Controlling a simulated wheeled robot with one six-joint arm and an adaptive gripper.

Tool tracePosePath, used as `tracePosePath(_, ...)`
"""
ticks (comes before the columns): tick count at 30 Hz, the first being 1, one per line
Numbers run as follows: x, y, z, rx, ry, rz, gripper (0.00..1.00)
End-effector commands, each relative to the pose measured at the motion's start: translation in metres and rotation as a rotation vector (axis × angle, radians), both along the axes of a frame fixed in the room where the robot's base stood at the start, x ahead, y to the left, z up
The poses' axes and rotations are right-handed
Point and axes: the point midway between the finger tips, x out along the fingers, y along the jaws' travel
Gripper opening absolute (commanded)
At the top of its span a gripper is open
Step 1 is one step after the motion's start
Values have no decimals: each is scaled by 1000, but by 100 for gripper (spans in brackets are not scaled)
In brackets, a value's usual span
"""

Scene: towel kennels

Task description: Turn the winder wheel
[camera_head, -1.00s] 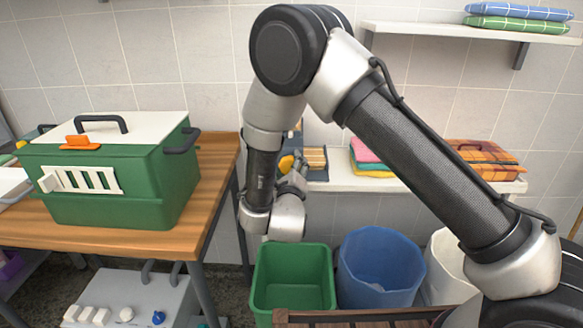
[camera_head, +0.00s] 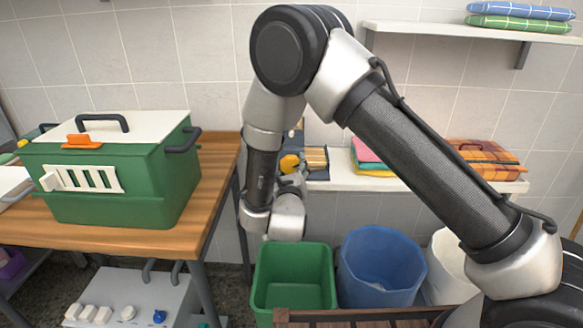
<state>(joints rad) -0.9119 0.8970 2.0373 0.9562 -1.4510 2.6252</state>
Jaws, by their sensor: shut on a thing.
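The winder (camera_head: 315,160) stands on the white shelf at the back wall, partly hidden behind my wrist. It shows a tan ribbed part with dark edges. A yellow round part (camera_head: 289,163), seemingly on the winder's wheel, shows at its left. My gripper (camera_head: 291,178) is at this yellow part and is shut on it, mostly hidden by my wrist. The wheel's full outline and the exact finger contact cannot be made out.
A green bin (camera_head: 293,280) and a blue bin (camera_head: 380,268) stand below the shelf. Folded pink and yellow cloths (camera_head: 368,160) lie right of the winder. A green lidded kennel box (camera_head: 110,185) sits on the wooden table (camera_head: 205,225) at left.

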Motion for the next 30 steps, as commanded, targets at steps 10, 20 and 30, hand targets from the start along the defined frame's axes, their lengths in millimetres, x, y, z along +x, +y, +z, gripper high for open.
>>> tracePosePath(10, -1, -1, -2, -3, 4, 0, 77)
tracePosePath(20, -2, 0, -1, -2, 2, 0, 77)
tracePosePath(30, -63, 4, -1, -4, 4, 5, 77)
